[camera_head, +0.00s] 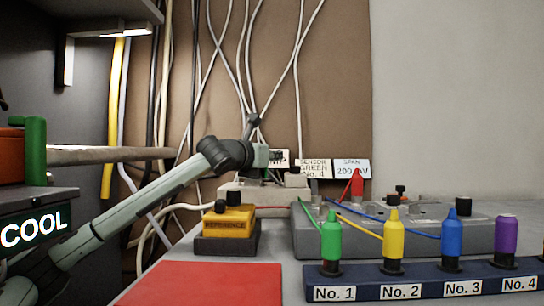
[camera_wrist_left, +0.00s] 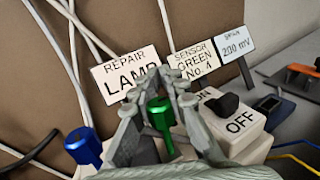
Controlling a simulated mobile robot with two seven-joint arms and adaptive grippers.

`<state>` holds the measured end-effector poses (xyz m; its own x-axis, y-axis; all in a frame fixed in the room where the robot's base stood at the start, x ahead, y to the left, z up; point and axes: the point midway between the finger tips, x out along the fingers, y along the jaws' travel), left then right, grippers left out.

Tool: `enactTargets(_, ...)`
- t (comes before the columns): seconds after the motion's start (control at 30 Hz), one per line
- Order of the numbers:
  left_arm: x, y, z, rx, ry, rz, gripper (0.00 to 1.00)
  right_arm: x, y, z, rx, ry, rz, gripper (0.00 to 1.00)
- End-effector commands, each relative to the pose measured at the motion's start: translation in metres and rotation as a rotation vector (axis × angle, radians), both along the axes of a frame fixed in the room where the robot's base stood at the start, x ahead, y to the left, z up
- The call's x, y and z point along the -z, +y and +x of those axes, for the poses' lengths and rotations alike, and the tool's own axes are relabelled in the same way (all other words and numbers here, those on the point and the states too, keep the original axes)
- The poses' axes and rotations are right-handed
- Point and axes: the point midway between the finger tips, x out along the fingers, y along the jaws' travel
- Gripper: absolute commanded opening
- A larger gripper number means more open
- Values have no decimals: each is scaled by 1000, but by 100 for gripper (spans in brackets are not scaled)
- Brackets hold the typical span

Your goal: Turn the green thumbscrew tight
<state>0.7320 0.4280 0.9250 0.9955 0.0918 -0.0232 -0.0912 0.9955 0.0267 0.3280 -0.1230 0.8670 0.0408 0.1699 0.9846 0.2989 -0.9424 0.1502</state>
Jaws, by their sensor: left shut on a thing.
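The green thumbscrew (camera_wrist_left: 161,118) shows in the left wrist view between the two fingers of my left gripper (camera_wrist_left: 163,84), which is shut on it. A blue thumbscrew (camera_wrist_left: 84,147) stands to the left of the gripper. A white box with a black rocker switch (camera_wrist_left: 229,104) marked ON and OFF is to the right. In the head view my left gripper (camera_head: 276,156) is at the pale box (camera_head: 245,193) by the back wall. I cannot make out the green thumbscrew in that view. My right gripper is not in view.
Signs reading "REPAIR LAMP" (camera_wrist_left: 125,73), "SENSOR GREEN No. 4" (camera_wrist_left: 194,60) and "200 mV" (camera_head: 352,169) stand behind. A yellow reference block (camera_head: 228,219) and a rack (camera_head: 420,283) with coloured plugs are in front. A red mat (camera_head: 205,285) lies at front left.

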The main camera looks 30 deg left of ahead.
Motion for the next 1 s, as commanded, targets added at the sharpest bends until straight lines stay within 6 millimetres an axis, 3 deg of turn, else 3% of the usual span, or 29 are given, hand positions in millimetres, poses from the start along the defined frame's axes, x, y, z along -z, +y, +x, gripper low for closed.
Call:
enactTargets(0.67,2,-4,0,83,7,-9,0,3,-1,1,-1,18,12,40)
enactTargets(0.7,2,-4,1,83,7,-9,14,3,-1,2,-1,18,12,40)
enactTargets(0.83,2,-4,0,83,7,-9,30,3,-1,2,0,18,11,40)
enactTargets(1.0,1,-4,0,83,6,-7,32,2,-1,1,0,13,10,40)
